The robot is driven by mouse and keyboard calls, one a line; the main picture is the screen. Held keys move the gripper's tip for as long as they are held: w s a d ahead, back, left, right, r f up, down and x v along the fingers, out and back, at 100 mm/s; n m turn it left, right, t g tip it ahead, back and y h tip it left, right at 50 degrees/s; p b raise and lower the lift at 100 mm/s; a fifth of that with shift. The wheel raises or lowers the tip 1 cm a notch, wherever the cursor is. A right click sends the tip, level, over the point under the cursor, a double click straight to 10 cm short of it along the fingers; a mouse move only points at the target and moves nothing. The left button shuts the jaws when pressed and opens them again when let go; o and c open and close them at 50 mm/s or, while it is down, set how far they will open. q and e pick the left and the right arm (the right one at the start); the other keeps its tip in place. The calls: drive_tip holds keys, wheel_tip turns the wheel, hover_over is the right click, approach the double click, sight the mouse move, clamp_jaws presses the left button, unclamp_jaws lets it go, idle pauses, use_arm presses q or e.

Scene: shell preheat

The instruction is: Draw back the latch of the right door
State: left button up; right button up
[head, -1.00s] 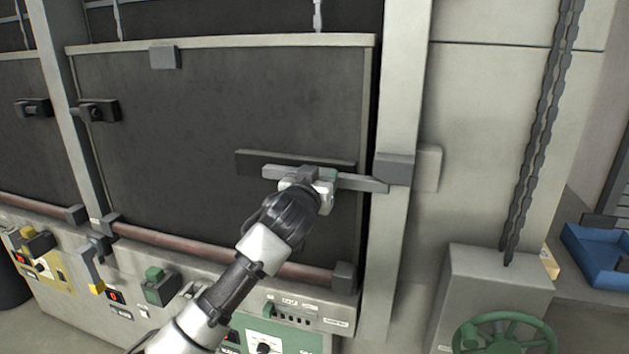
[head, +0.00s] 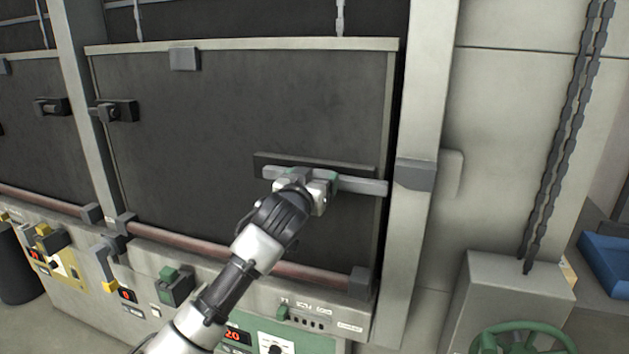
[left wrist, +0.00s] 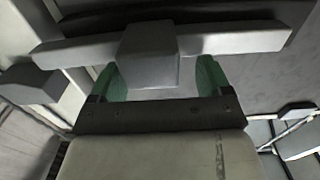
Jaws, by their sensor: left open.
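The right door (head: 230,110) is a large dark panel with a pale rim, standing shut. Its latch is a grey sliding bar (head: 362,187) on a dark backing plate (head: 345,168). The bar's right end stops just short of the grey keeper block (head: 415,174) on the door post. My left gripper (head: 306,182) is at the latch, partly hiding the bar. In the left wrist view its green fingertips (left wrist: 161,80) stand open on either side of the bar's grey knob (left wrist: 150,55), with gaps visible. My right gripper is out of view.
A control panel with switches and a red display (head: 232,335) lies below the door. A reddish pipe (head: 190,250) runs along the door's bottom. A chain (head: 565,140), a green handwheel (head: 515,338) and a blue bin (head: 605,262) are at the right.

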use_arm(q)
drive_tip(key=shift+s, duration=0.1)
drive_tip(key=b+v, duration=0.4)
drive_tip(key=v, duration=0.6)
drive_tip(key=shift+s+b, duration=0.3)
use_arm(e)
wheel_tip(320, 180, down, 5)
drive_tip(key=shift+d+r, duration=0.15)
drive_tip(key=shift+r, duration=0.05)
use_arm(q)
drive_tip(key=shift+a, duration=0.1)
